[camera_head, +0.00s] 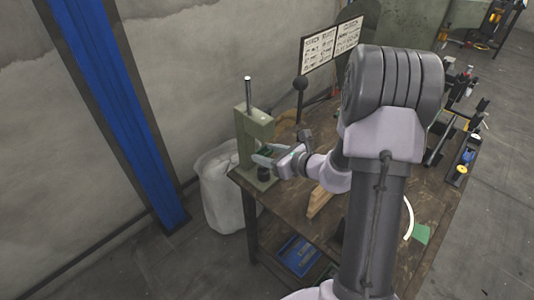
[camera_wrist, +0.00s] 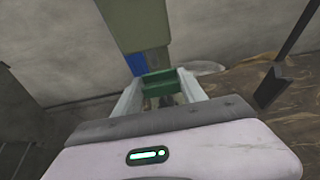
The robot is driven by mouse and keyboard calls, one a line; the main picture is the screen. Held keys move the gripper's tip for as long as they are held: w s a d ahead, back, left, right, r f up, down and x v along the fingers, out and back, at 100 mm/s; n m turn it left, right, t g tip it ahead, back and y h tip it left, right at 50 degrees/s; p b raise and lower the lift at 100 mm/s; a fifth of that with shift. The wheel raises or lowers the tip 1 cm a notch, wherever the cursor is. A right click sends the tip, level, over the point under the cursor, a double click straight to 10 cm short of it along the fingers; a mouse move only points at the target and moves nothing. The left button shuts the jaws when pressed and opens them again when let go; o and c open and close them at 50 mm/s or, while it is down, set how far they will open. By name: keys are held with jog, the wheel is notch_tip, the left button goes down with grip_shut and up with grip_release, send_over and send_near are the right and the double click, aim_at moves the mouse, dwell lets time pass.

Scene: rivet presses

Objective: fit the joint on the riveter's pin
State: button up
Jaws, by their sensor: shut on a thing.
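The riveter (camera_head: 253,135) is a pale green press with a silver rod on top, standing at the table's left corner. Its column (camera_wrist: 137,25) fills the upper middle of the wrist view. A black round part (camera_head: 263,173) sits on its base; I cannot tell whether this is the pin. My gripper (camera_head: 264,155) is at the riveter's front, above that black part. In the wrist view, my gripper (camera_wrist: 160,92) is shut on a dark green block (camera_wrist: 160,84), which I take for the joint. Its underside and any contact with the pin are hidden.
The wooden table (camera_head: 285,203) carries a wooden piece (camera_head: 319,201) and a white curved strip (camera_head: 409,218). A white sack (camera_head: 220,190) is on the floor at the left. Tools crowd the right edge.

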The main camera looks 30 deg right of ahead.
jog(key=shift+f+b, duration=1.7)
jog(key=shift+f, duration=0.2)
jog(key=o, duration=1.4)
jog(key=shift+s+r, duration=0.1)
jog(key=p+v, duration=0.5)
jog(key=v, duration=1.2)
jog(key=shift+d+r, duration=0.1)
